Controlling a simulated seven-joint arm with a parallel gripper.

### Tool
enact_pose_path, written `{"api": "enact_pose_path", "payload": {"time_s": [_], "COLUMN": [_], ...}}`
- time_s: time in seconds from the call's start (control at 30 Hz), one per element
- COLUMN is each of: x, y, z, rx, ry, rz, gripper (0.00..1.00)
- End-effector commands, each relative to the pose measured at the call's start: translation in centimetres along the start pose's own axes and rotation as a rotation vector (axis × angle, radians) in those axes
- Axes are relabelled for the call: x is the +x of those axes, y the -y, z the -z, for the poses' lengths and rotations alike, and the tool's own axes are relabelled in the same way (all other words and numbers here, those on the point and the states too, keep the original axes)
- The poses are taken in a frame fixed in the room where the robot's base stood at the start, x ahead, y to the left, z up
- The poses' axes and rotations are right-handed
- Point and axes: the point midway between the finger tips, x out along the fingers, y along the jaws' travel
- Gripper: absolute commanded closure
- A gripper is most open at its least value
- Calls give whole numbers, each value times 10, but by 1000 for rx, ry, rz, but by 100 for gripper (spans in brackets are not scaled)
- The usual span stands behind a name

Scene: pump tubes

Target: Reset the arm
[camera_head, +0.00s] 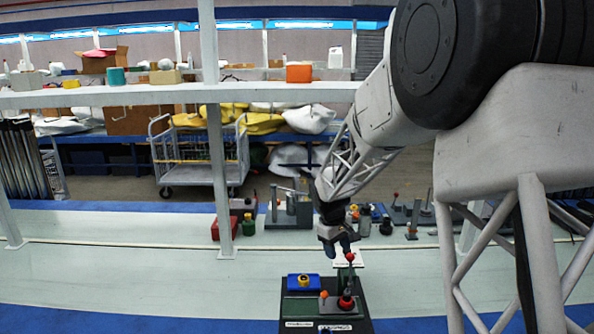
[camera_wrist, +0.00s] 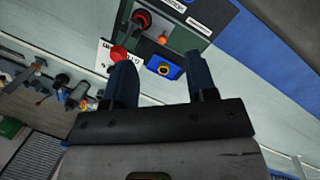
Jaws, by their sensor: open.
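My gripper (camera_head: 344,250) hangs from my arm above the back edge of a dark board (camera_head: 318,281) on the pale table. In the wrist view my gripper (camera_wrist: 150,84) is open, its two dark fingers apart with nothing between them. The board carries a blue block (camera_head: 303,282) with a yellow ring, a red-and-black knob (camera_head: 345,302) and a small orange knob (camera_head: 324,295). A red ball on a stem (camera_head: 350,257) stands close beside my fingertips; I cannot tell whether they touch. The wrist view also shows the blue block (camera_wrist: 164,66) beyond the fingers.
Behind stand a red box (camera_head: 228,229), a grey fixture with upright cylinders (camera_head: 290,210) and several small parts. A white post (camera_head: 219,170) rises at left of centre. A shelf (camera_head: 150,96) crosses the back. The table's left front is clear.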

Motion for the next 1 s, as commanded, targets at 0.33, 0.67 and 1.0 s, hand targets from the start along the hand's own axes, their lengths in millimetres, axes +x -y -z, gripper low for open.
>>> {"api": "enact_pose_path", "payload": {"time_s": [0.33,0.67,1.0], "x": [-51,-86,-110], "y": [20,45,76], "z": [-72,-141,-210], "rx": [115,224,334], "ry": [-50,-95,-142], "rz": [5,13,24], "gripper": [48,48,48]}}
